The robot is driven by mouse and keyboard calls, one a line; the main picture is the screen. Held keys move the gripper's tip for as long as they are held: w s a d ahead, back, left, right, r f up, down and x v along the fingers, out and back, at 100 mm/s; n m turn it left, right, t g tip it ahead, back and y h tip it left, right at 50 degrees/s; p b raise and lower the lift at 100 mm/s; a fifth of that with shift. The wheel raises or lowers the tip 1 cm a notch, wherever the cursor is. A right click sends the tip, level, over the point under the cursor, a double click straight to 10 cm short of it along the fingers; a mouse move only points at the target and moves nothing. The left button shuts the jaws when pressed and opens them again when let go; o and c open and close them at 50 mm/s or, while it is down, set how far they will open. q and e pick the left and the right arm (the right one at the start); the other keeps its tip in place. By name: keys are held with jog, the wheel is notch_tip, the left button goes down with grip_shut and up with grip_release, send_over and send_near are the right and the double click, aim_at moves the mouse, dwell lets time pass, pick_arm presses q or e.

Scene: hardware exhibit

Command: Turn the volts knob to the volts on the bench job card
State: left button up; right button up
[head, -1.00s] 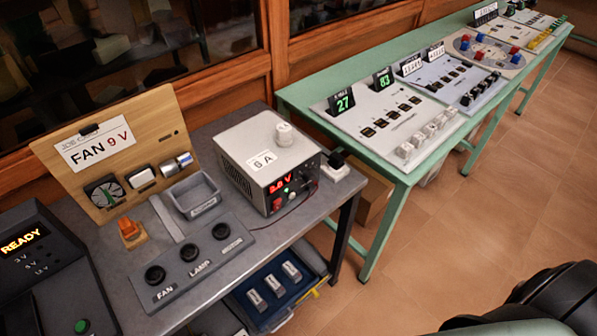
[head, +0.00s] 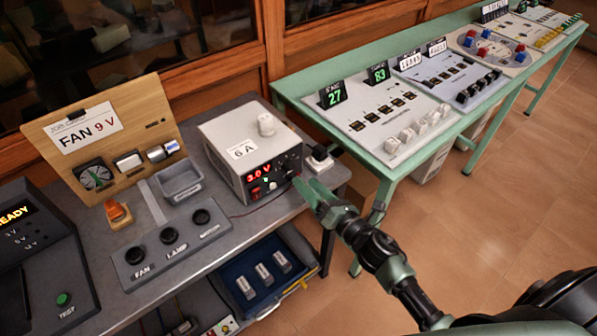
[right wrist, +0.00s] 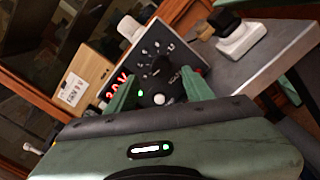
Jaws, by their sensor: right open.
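The bench job card (head: 89,127) on the wooden board reads FAN 9 V. The power supply (head: 236,142) is a light grey box with a dark front; its red display (head: 259,173) reads 3.0 V. In the right wrist view a black knob (right wrist: 157,69) sits on that dark panel, ringed by small marks too blurred to read, above a pale round button (right wrist: 159,99) and a green light. My right gripper (head: 308,187) is open just in front of the panel. Its green fingers (right wrist: 160,80) stand either side of the knob; contact cannot be told. My left gripper is not in view.
A white block with a black top (head: 319,159) stands right of the supply. A grey switch panel (head: 172,243) and a small grey tray (head: 180,181) lie to the left. The green bench (head: 386,166) stands beyond on the right. A blue bin (head: 264,275) is below.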

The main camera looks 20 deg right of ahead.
aim_at(293, 170)
jog(key=x, duration=0.5)
jog(key=shift+w+a+p, duration=0.15)
jog(key=shift+w+p, duration=0.15)
jog(key=shift+p, duration=0.1)
jog(key=shift+f, duration=0.1)
grip_shut()
